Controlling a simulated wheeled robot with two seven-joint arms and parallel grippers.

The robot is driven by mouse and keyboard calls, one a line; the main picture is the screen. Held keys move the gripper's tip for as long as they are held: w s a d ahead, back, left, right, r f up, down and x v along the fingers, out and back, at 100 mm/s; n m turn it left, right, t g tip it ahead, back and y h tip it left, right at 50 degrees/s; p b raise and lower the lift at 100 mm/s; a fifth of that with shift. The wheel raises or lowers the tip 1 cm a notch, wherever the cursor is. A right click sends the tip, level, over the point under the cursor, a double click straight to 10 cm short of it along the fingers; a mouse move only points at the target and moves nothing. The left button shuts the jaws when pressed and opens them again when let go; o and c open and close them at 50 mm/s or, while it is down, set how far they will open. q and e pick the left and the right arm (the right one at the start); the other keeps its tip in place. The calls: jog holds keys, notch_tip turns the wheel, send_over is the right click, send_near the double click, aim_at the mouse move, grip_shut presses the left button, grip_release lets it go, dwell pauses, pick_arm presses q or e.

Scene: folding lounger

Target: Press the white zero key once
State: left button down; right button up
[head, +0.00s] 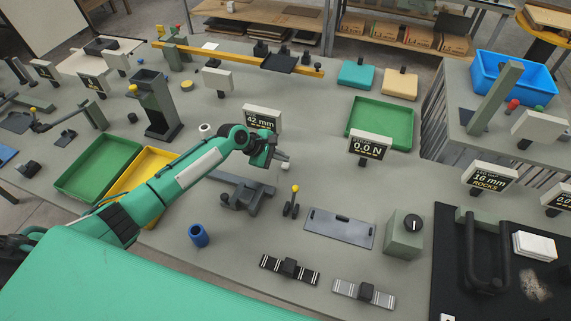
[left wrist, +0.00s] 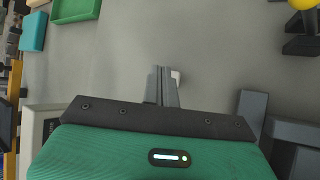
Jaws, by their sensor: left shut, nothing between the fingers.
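My left gripper (head: 277,163) is shut and empty, above the bench behind the grey fixture. In the left wrist view its closed fingers (left wrist: 162,86) point away from the green gripper body. A small white piece (head: 286,167) shows right at the fingertips, and it also shows beside the fingers in the left wrist view (left wrist: 177,76). It may be the white zero key; I cannot tell whether the fingers touch it. A display reading 42 mm (head: 262,119) stands just behind the gripper. Another display reading 0.0 N (head: 369,147) stands to the right. My right gripper is not in view.
A grey fixture (head: 245,194) and a yellow-knobbed lever (head: 294,190) stand in front of the gripper. A green tray (head: 380,119) lies at back right. Green (head: 75,172) and yellow (head: 130,181) trays lie near my left arm. Bare bench lies right of the gripper.

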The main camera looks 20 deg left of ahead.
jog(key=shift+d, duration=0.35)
pick_arm(q)
jog(key=shift+f, duration=0.15)
jog(key=shift+f, duration=0.25)
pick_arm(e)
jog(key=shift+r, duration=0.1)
pick_arm(q)
jog(key=shift+f, duration=0.1)
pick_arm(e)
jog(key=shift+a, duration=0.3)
